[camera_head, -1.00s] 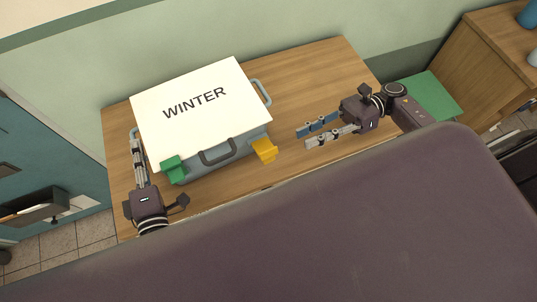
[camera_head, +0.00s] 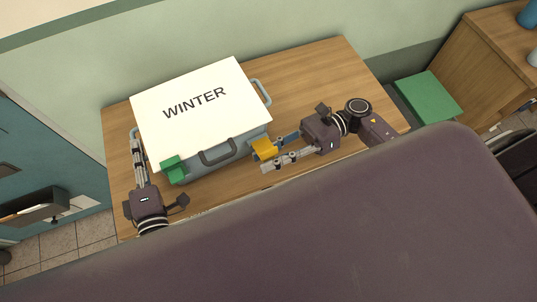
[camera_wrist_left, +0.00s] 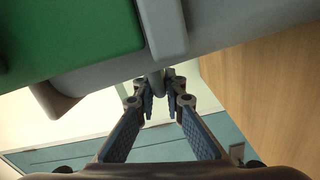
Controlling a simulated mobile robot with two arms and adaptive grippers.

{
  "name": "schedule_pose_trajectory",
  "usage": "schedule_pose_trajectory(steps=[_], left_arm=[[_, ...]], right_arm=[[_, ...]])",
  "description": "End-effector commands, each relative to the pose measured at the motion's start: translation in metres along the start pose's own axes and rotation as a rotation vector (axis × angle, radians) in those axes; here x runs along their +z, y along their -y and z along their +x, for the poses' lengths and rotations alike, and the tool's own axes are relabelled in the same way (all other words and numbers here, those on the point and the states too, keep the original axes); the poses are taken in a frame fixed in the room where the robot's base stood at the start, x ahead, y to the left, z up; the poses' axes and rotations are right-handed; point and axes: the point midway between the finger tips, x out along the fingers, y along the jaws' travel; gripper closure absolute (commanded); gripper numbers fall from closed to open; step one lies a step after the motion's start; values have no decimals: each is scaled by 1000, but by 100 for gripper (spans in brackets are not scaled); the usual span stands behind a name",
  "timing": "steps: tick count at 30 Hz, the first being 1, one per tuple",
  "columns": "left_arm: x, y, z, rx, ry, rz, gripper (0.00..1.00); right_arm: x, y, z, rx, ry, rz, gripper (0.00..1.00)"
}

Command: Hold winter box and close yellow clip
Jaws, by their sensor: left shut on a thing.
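The winter box (camera_head: 224,155) is a grey-blue case with a white lid lettered WINTER, standing on the table. The yellow clip (camera_head: 264,149) juts out at the right of its front side, beside the dark front handle (camera_head: 217,154). A green clip (camera_head: 173,168) is at the left and shows large in the left wrist view (camera_wrist_left: 65,35). My left gripper (camera_head: 135,146) is shut on the box's left side handle (camera_wrist_left: 156,82). My right gripper (camera_head: 280,150) is open, its fingertips on either side of the yellow clip; contact cannot be told.
The wooden table (camera_head: 320,75) is clear behind and to the right of the box. A wall is close behind it. A green-topped stool (camera_head: 430,96) and a wooden cabinet (camera_head: 490,65) stand to the right. A teal cabinet (camera_head: 45,135) is at the left.

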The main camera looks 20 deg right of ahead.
Motion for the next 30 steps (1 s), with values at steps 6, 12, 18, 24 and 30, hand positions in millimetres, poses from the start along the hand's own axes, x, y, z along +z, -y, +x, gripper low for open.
schedule_pose_trajectory(steps=[6, 12, 18, 24, 30], left_arm=[[0, -1, 0, 3, -1, 2, 100], [0, -1, 0, 3, -1, 2, 100], [0, -1, 0, 3, -1, 2, 100], [-1, -1, 0, 3, -2, 2, 100], [-1, -1, 0, 3, -2, 2, 100]], right_arm=[[0, 0, 0, 0, 0, 0, 82], [0, 0, 0, 0, 0, 0, 100], [0, 0, -1, 0, 0, 0, 100], [2, 0, -1, -1, 0, 25, 100], [6, -1, -1, -1, -2, 117, 100]])
